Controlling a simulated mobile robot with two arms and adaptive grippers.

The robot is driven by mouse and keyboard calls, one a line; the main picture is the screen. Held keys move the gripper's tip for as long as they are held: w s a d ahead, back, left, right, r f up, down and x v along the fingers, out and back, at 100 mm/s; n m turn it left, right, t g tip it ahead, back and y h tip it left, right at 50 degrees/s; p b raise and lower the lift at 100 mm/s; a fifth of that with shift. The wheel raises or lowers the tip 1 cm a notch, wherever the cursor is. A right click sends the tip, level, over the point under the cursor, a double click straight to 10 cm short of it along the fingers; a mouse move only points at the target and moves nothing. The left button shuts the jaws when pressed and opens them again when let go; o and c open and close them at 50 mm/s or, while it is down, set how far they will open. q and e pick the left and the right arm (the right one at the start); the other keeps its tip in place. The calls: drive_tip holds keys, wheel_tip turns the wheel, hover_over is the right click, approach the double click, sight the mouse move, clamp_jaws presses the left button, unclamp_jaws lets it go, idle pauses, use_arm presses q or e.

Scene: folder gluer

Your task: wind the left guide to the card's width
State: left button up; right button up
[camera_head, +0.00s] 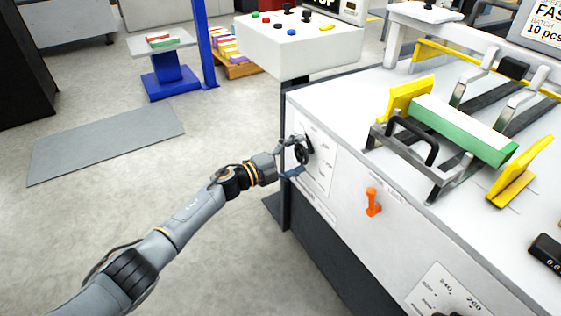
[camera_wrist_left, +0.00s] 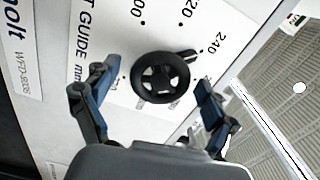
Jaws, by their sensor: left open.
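The black handwheel (camera_head: 301,153) of the left guide is on the machine's side panel. In the left wrist view the handwheel (camera_wrist_left: 160,80) sits on a white scale plate reading "GUIDE mm", its black pointer near 240. My left gripper (camera_head: 291,160) is open at the wheel; in the wrist view its two blue-padded fingers (camera_wrist_left: 157,75) stand on either side of the rim, with visible gaps. The yellow left guide (camera_head: 408,97) stands at one end of a green-and-white card stack (camera_head: 465,127); another yellow guide (camera_head: 521,174) stands at the other end. My right gripper is out of view.
An orange lever (camera_head: 373,202) sticks out of the panel right of the wheel. A second scale plate (camera_head: 445,291) is lower right. A white control box (camera_head: 302,45) stands behind the wheel. The floor left of the machine is open, with a grey mat (camera_head: 107,143).

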use_arm(q)
drive_tip(key=v, duration=1.1)
